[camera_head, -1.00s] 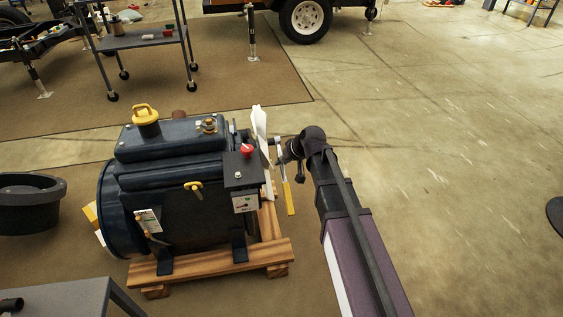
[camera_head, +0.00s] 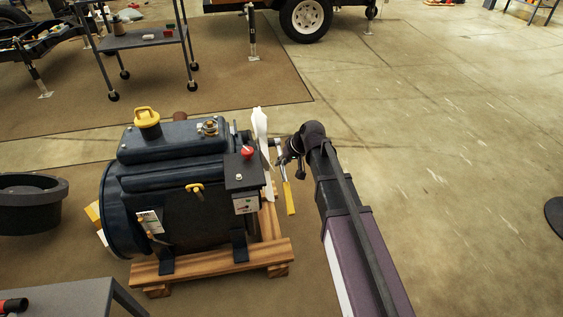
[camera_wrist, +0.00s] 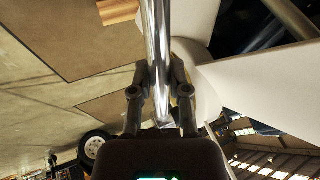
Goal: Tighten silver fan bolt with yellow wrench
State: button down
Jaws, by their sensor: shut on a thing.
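The yellow-handled wrench (camera_head: 289,196) hangs at the right side of the dark blue engine (camera_head: 180,165), beside the white fan (camera_head: 262,160). My gripper (camera_head: 282,160) is at the upper, silver part of the wrench. In the wrist view my gripper (camera_wrist: 159,88) is shut on the wrench's shiny silver shaft (camera_wrist: 157,40), which runs up between the fingers. The white fan (camera_wrist: 250,90) fills much of the right side there, close to the fingers. I cannot make out the silver fan bolt; the wrench's jaw end is also unclear.
The engine stands on a wooden pallet (camera_head: 210,264). A black round tub (camera_head: 30,205) is at the left and a grey table (camera_head: 75,300) at lower left. A wheeled cart (camera_head: 145,42) stands behind. The floor right of my arm is mostly clear.

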jog(key=shift+s+a+r+g+p, duration=0.1)
jog(key=shift+s+r+g+p, duration=0.15)
jog(key=shift+r+g+p, duration=0.55)
dwell(0.5)
jog(key=shift+f, duration=0.35)
dwell(0.5)
jog(key=shift+w+d, duration=0.3)
jog(key=shift+d, duration=0.65)
jog(key=shift+w+d, duration=0.25)
jog(key=shift+d, duration=0.65)
jog(key=shift+w+d, duration=0.3)
jog(key=shift+d, duration=0.65)
jog(key=shift+r, duration=0.15)
notch_tip(320, 180, up, 40)
jog(key=p, duration=4)
